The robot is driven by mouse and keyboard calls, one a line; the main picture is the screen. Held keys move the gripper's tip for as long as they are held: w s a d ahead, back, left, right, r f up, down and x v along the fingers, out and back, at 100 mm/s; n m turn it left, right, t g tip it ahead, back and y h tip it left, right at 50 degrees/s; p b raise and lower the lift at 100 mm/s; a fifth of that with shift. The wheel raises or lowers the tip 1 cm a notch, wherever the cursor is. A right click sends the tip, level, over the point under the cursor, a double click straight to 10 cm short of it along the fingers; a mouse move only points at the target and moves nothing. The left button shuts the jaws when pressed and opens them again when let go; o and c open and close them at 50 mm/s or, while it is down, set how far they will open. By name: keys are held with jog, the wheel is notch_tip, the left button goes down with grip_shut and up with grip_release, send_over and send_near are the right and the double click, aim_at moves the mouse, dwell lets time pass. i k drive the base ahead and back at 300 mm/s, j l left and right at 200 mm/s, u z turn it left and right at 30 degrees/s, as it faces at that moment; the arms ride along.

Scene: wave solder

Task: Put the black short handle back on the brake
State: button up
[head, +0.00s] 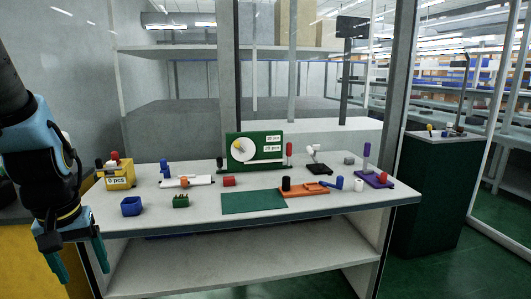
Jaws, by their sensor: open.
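A short black cylinder (286,184), which looks like the black short handle, stands upright at the left end of an orange fixture (312,189) near the front of the table. I cannot tell whether it is seated in the fixture or only beside it. Which device is the brake is not clear from this view. My gripper (76,257) hangs at the far left, in front of the table's left end, fingers pointing down. It is open and empty, well away from the black cylinder.
A green dial panel (254,149) stands at the back. A purple fixture (374,179) is at right. The green mat (253,202) is bare.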

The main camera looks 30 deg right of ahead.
aim_at(219, 160)
jog(key=i+l+u, duration=0.1)
jog(key=i+l, duration=0.2)
jog(key=i, duration=0.2)
jog(key=i+l, duration=0.3)
jog(key=i, duration=0.2)
jog(key=u, duration=0.05)
